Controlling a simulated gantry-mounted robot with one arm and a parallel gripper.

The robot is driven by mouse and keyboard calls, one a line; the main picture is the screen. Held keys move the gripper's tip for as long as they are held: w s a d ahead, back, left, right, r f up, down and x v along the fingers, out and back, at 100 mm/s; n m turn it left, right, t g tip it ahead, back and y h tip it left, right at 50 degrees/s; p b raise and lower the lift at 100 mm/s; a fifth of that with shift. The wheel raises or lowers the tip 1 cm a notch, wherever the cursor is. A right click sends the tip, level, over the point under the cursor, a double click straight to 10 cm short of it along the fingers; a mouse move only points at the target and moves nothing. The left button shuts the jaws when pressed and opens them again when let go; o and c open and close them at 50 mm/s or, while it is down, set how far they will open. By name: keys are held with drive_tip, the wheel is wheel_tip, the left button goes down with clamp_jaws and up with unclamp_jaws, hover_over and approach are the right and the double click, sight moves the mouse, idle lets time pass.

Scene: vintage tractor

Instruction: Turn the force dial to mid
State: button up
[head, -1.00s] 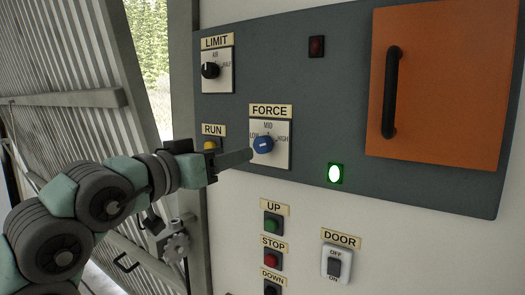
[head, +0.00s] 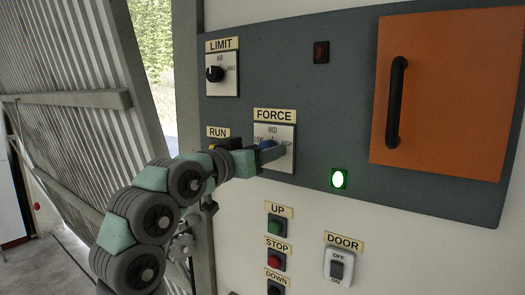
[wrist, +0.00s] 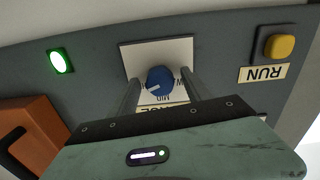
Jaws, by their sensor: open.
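The force dial is a blue round knob (head: 267,144) on a white plate (head: 289,133) under the FORCE label (head: 274,115). LOW, MID and HIGH are printed around it. In the wrist view the knob (wrist: 160,79) appears upside down, with a white mark on its lower left side; I cannot tell its exact setting. My gripper (head: 270,153) is at the plate and partly hides the knob in the head view. In the wrist view my open gripper (wrist: 161,84) has one finger on each side of the knob. Gaps show there; firm contact is not visible.
The RUN button (wrist: 279,46) is yellow and close beside the dial plate. The LIMIT dial (head: 215,74) is above left. A lit green lamp (head: 339,179) is lower right, and an orange door (head: 445,90) with a black handle is at right. UP, STOP and DOWN buttons are below.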

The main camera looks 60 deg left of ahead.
drive_tip(key=shift+c, duration=0.2)
clamp_jaws()
idle(0.3)
drive_tip(key=shift+n, duration=0.3)
drive_tip(key=shift+r+n+p, duration=0.1)
drive_tip(key=shift+n+p, duration=2.1)
drive_tip(key=shift+n, duration=4.3)
